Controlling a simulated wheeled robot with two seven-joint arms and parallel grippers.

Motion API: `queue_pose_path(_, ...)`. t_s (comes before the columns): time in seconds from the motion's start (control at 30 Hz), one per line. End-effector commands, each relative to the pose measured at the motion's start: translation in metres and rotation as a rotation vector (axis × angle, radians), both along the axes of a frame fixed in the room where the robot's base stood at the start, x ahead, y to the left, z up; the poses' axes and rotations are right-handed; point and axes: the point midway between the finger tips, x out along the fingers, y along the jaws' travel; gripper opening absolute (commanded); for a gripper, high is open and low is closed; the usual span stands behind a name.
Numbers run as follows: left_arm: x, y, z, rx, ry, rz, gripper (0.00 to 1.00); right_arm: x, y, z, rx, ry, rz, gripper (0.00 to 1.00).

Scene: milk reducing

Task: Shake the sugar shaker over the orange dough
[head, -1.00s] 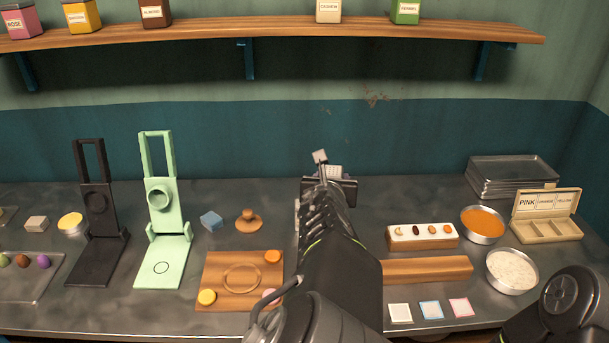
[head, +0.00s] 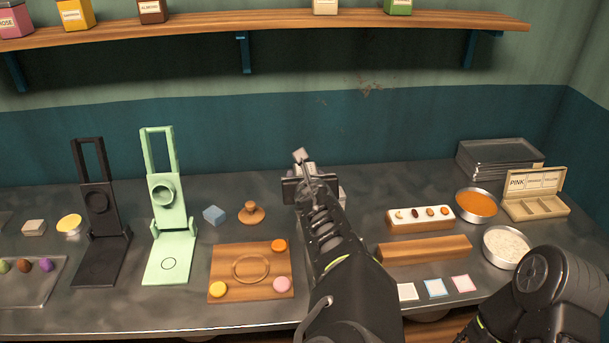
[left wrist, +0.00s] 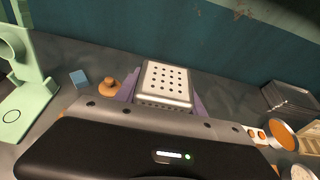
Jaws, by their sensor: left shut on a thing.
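The orange dough (head: 279,246) is a round piece at the back right corner of a wooden board (head: 222,287). A yellow piece (head: 218,289) and a pink piece (head: 282,284) lie on the same board. My left gripper (head: 308,180) is behind and a little right of the orange dough, shut on the sugar shaker. The shaker (left wrist: 165,82) has a pale perforated top and sits between the fingers in the left wrist view. In the head view my gripper mostly hides it. My right arm shows at the lower right; its gripper is out of view.
A mint-green press (head: 169,260) and a black press (head: 100,260) stand left. A wooden stamp (head: 251,213) and a blue block (head: 214,215) are behind the board. Right are a wooden bar (head: 425,248), bowls of orange (head: 477,204) and white (head: 507,246) contents, and a labelled box (head: 536,208).

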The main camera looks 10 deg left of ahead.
Motion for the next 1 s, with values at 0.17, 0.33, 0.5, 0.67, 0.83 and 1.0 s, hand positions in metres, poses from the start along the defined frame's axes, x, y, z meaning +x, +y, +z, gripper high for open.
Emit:
queue_pose_path(0.17, 0.001, 0.005, 0.0, -0.105, 0.027, 0.005, 0.0, 0.0, -0.001, 0.014, -0.002, 0.005, 0.0, 0.36)
queue_pose_path(0.33, 0.003, 0.011, -0.01, -0.264, 0.072, 0.007, 0.0, -0.001, -0.003, 0.023, -0.006, 0.01, 0.0, 0.36)
queue_pose_path(0.5, 0.004, 0.017, -0.02, -0.438, 0.114, 0.007, 0.0, -0.001, -0.003, 0.021, -0.006, 0.011, 0.0, 0.36)
queue_pose_path(0.67, 0.006, 0.022, -0.032, -0.582, 0.16, 0.01, 0.0, -0.001, -0.003, 0.019, -0.006, 0.01, -0.001, 0.36)
queue_pose_path(0.83, 0.006, 0.025, -0.038, -0.686, 0.192, 0.009, 0.0, -0.001, -0.003, 0.02, -0.006, 0.009, -0.001, 0.36)
queue_pose_path(1.0, 0.007, 0.028, -0.042, -0.768, 0.214, 0.01, 0.0, -0.001, -0.003, 0.022, -0.006, 0.01, -0.001, 0.36)
